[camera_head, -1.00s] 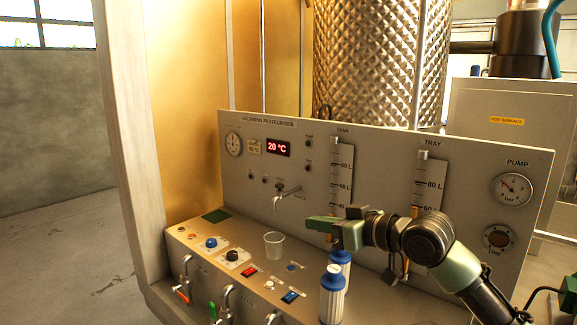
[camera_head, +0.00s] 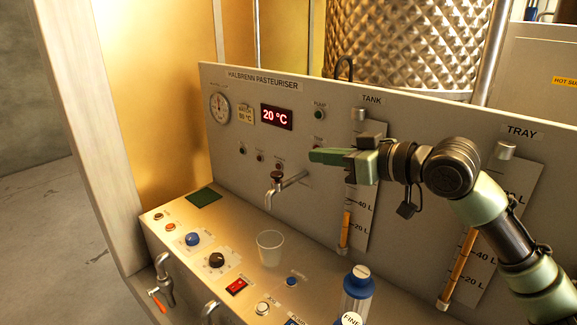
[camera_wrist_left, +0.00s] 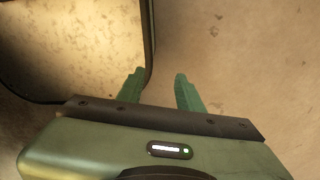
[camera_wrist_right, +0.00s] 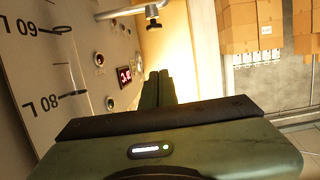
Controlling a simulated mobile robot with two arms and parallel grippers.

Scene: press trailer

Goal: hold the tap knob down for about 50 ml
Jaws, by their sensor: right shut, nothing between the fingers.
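The tap (camera_head: 290,184) sticks out from the grey front panel, with a small dark knob (camera_head: 277,175) on top of its spout end. A clear empty-looking cup (camera_head: 270,248) stands upright on the ledge below the spout. My right gripper (camera_head: 312,156) is shut and empty, to the right of the knob and a little higher in the picture, apart from it. In the right wrist view its fingers (camera_wrist_right: 156,88) are together, and the tap knob (camera_wrist_right: 153,26) shows beyond them near the top. My left gripper (camera_wrist_left: 160,85) is open and empty, seen only in its wrist view.
The ledge carries a blue knob (camera_head: 193,239), a black knob (camera_head: 216,260), a red switch (camera_head: 236,286) and blue-capped bottles (camera_head: 357,290). The tank gauge (camera_head: 367,190) stands behind my right gripper. A red display (camera_head: 277,117) reads 20 °C.

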